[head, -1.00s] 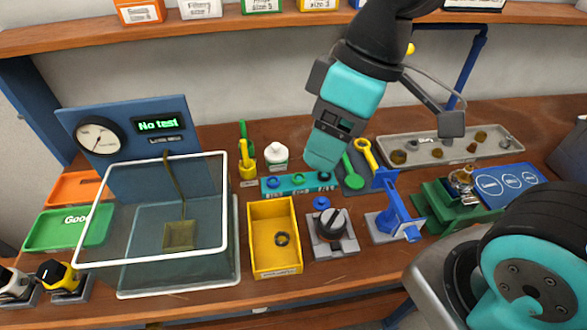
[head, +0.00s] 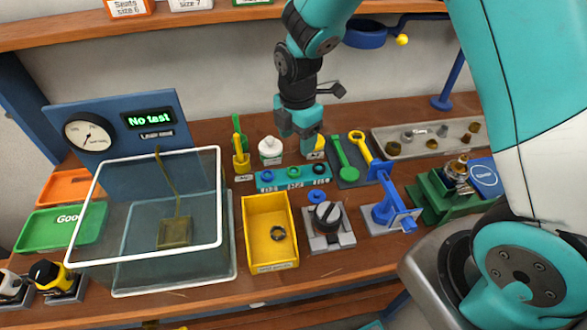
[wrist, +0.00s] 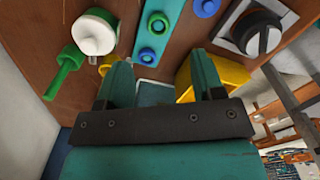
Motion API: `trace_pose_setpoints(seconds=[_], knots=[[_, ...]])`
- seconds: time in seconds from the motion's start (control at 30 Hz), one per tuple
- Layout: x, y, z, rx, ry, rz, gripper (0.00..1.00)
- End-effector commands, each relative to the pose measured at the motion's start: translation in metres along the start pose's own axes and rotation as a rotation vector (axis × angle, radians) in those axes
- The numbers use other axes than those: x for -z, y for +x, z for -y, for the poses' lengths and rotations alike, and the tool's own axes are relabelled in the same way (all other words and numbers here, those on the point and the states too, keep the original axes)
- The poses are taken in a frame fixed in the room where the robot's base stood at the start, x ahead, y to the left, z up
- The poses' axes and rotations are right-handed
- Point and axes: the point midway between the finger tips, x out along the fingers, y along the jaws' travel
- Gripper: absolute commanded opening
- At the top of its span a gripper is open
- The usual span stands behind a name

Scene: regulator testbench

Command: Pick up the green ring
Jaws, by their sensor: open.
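The green ring (head: 294,171) sits in the middle of a teal holder strip (head: 280,184) on the bench. My gripper (head: 297,138) is open and empty, pointing down above and behind the strip, apart from the ring.
A yellow bin (head: 250,222), a knob fixture (head: 327,220) and a blue stand (head: 386,205) are in front. A shelf (head: 200,20) runs above.

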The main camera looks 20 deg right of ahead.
Motion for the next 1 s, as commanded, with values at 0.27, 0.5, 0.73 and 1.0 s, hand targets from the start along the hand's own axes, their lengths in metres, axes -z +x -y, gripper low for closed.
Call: trace_pose_setpoints(seconds=[0.27,0.5,0.73,1.0], knots=[[0.001,0.043,0.0,0.001,0.001,-0.001,0.62],[0.002,0.059,-0.001,0.003,0.001,-0.001,0.62],[0.003,0.091,-0.003,0.002,0.001,-0.001,0.62],[0.003,0.099,-0.004,-0.001,0.001,-0.001,0.62]])
